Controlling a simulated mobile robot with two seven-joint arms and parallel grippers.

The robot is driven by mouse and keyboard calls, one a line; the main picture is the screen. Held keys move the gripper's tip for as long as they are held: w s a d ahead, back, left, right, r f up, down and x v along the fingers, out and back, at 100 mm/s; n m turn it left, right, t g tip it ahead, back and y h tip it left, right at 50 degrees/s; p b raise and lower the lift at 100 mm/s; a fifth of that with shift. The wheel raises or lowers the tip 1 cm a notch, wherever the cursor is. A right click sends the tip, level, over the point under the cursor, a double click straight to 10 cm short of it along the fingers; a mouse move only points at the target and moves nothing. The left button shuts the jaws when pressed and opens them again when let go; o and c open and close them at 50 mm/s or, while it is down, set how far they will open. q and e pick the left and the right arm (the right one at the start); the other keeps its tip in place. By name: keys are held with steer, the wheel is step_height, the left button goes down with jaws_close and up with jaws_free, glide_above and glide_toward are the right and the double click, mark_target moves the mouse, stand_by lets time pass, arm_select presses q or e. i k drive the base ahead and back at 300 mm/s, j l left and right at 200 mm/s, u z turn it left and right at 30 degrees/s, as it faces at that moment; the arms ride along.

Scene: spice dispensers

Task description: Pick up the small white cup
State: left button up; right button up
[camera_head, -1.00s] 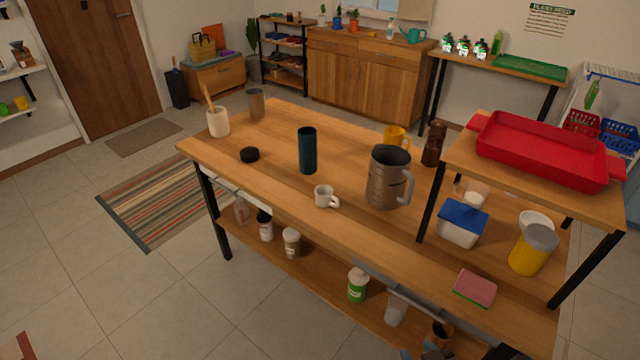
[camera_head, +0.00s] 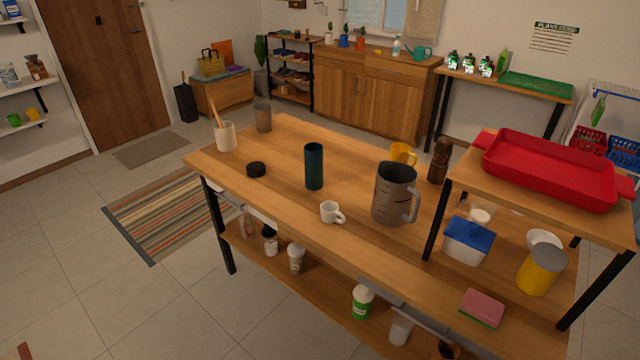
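The small white cup (camera_head: 330,212) stands upright near the front edge of the wooden table (camera_head: 275,185). Its handle points to the right. A large grey metal pitcher (camera_head: 392,195) stands to its right, and a dark teal tumbler (camera_head: 314,167) stands behind it to the left. Nothing covers the cup. Neither of my grippers shows in the head view.
A yellow mug (camera_head: 402,153) and a dark brown grinder (camera_head: 439,161) stand behind the pitcher. A raised shelf with a red tray (camera_head: 548,168) fills the table's right end. A black lid (camera_head: 256,169) lies left. The table in front of the tumbler is mostly clear.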

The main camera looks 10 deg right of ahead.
mark_target(329, 209)
steer(key=z, duration=0.75)
steer(key=i+j+z, duration=0.15)
steer(key=j+z, duration=0.55)
steer(key=z, duration=0.2)
steer(key=j+z, duration=0.45)
steer(key=j, duration=0.4)
steer(key=j+z, duration=0.25)
steer(key=j, duration=0.65)
steer(key=k+j, duration=0.1)
steer(key=j, duration=0.4)
steer(key=k+j, duration=0.1)
steer(key=j, duration=0.4)
steer(key=k+j, duration=0.1)
steer(key=j, duration=0.35)
steer(key=k+j, duration=0.1)
steer(key=j, duration=0.4)
steer(key=i+z, duration=0.05)
